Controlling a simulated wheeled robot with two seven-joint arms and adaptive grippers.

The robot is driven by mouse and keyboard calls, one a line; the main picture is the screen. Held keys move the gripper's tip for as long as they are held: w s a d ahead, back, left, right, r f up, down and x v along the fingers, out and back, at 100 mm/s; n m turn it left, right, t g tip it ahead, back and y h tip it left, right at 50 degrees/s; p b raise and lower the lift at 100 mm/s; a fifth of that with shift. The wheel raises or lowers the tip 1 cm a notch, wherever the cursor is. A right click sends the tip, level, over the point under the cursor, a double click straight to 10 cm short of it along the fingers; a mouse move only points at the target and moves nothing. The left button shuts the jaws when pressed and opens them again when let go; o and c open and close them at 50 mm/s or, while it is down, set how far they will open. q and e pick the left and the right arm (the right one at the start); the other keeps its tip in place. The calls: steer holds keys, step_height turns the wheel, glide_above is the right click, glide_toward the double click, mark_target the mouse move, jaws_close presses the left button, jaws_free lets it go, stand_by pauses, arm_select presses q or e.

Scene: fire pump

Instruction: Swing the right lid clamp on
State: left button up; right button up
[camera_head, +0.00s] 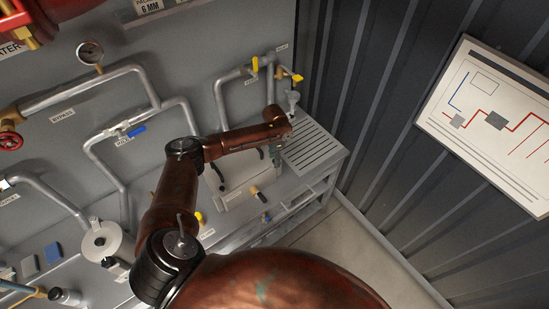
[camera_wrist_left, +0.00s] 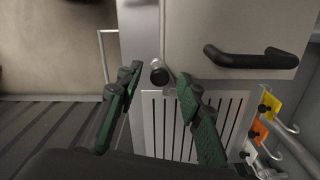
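My left gripper (camera_wrist_left: 159,76) is open in the left wrist view, with its two green fingers spread. Between and beyond the fingertips is a round black knob (camera_wrist_left: 160,73) at the lower corner of a pale grey lid or panel (camera_wrist_left: 210,30); it looks like a clamp knob. I cannot tell how far the clamp is turned, or whether a finger touches it. A black bar handle (camera_wrist_left: 250,58) is on the panel to the right. In the head view my left arm reaches to the bench's right end, and its gripper (camera_head: 275,154) shows only partly. My right gripper is not in view.
A slotted grating (camera_head: 313,147) covers the bench's right end; it also shows in the wrist view (camera_wrist_left: 220,112). Pipes with yellow valve handles (camera_head: 297,76) stand behind it. Coloured tags (camera_wrist_left: 262,131) hang at right. Floor (camera_head: 350,245) is clear beside the bench.

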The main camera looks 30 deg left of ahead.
arm_select(q)
steer(key=shift+c, duration=0.6)
jaws_close()
steer(key=m, duration=0.1)
steer(key=a+m+p, duration=0.1)
steer(key=shift+m, duration=0.4)
steer(key=shift+w+a+m, duration=0.15)
steer(key=shift+a+m, duration=0.2)
steer(key=shift+m, duration=0.75)
steer(key=shift+a+m, duration=0.1)
steer(key=shift+m, duration=0.4)
